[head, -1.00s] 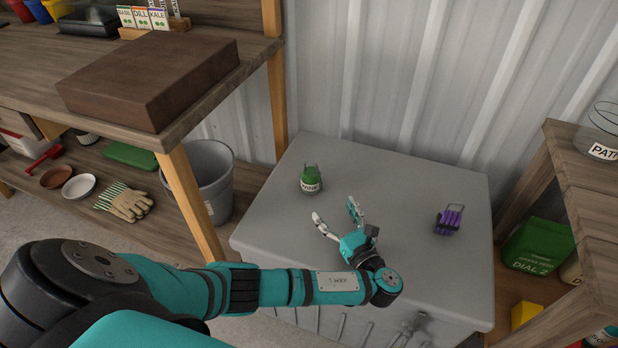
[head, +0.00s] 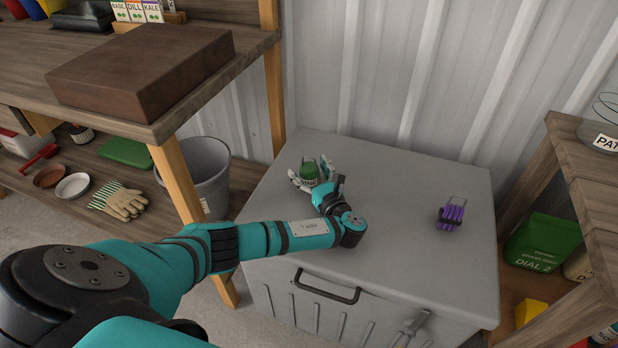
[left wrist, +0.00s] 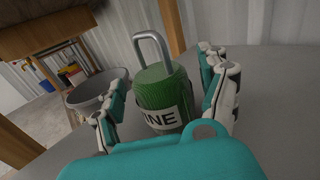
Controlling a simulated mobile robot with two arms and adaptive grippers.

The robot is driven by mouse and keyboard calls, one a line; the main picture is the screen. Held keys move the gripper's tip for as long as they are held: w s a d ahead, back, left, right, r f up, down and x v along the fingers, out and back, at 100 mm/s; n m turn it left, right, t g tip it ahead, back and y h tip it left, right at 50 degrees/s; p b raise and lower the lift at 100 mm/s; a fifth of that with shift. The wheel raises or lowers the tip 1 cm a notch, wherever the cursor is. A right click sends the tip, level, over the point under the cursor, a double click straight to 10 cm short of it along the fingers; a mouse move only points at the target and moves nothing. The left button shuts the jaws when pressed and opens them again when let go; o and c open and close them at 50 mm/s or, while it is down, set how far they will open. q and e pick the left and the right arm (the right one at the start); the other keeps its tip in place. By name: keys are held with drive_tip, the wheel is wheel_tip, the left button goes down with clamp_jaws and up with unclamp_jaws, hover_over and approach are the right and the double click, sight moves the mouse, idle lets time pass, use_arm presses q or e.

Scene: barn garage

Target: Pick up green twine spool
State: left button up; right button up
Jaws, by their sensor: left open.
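The green twine spool (head: 310,171) stands upright on the grey chest lid (head: 400,192), near its back left. In the left wrist view the spool (left wrist: 160,92) has a white label ending in "NE" and a grey metal loop on top. My left gripper (head: 312,176) is open, with one finger on each side of the spool. In the left wrist view the fingers of my left gripper (left wrist: 168,105) flank the spool, with a visible gap on the left; contact on the right is hard to tell. My right gripper is not in view.
A purple bundled object (head: 451,214) lies on the right of the lid. A grey bucket (head: 206,172) stands left of the chest, beside a wooden bench post (head: 183,195). A wooden shelf (head: 585,190) is at right. The lid's middle is clear.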

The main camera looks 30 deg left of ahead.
sight(311, 168)
use_arm(q)
drive_tip(key=shift+a, duration=0.1)
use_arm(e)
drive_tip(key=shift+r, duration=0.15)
use_arm(q)
drive_tip(key=c, duration=1.3)
drive_tip(key=shift+r, duration=0.2)
drive_tip(key=r+p, duration=0.2)
drive_tip(key=r, duration=0.1)
drive_tip(key=shift+s+d+r, duration=0.1)
drive_tip(key=shift+d+r, duration=0.1)
drive_tip(key=shift+d, duration=0.2)
drive_tip(key=w+d+r+p+v, duration=0.1)
drive_tip(key=p+v, duration=0.1)
drive_tip(key=v, duration=1.3)
drive_tip(key=shift+w, duration=0.4)
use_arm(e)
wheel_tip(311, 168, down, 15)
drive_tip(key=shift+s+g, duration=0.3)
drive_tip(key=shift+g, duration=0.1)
